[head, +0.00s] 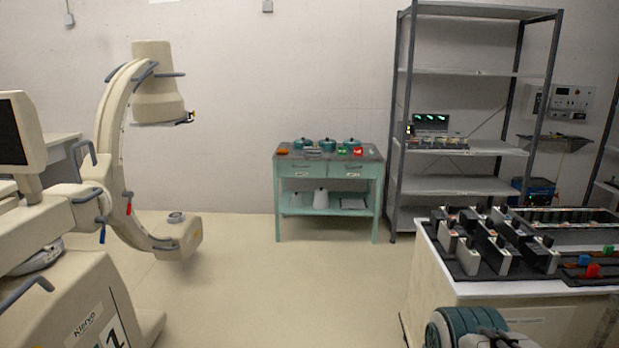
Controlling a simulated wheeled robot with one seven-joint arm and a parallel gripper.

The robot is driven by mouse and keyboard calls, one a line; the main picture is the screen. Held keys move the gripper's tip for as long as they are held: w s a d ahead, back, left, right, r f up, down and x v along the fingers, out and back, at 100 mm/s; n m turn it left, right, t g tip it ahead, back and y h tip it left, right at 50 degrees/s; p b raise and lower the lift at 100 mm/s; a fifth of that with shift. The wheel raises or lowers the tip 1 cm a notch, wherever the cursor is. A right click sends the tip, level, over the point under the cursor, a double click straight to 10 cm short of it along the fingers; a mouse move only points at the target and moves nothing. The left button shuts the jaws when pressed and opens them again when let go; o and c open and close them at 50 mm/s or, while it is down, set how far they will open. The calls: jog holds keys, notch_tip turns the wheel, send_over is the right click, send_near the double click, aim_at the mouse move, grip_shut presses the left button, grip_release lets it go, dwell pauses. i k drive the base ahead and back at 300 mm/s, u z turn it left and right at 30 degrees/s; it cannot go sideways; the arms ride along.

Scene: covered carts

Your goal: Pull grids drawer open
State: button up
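A teal cart (278,205) stands against the back wall in the middle of the head view. It has two drawers side by side under its top, a left drawer (300,168) and a right drawer (346,170). Both look shut. Each has a small label on its front, too small to read, so I cannot tell which one is the grids drawer. My gripper is not in view. A teal and grey rounded part at the bottom right seems to be part of my arm.
Lidded pots (327,145) and small coloured items stand on the cart's top. A large C-arm machine (120,130) fills the left. A metal shelf rack (400,120) stands right of the cart. A white-topped table (480,290) is at near right. The middle floor is clear.

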aim_at(285, 168)
jog(key=u, duration=0.25)
jog(key=i, duration=4.25)
jog(key=z, duration=0.45)
jog(key=i, duration=1.45)
jog(key=z, duration=0.25)
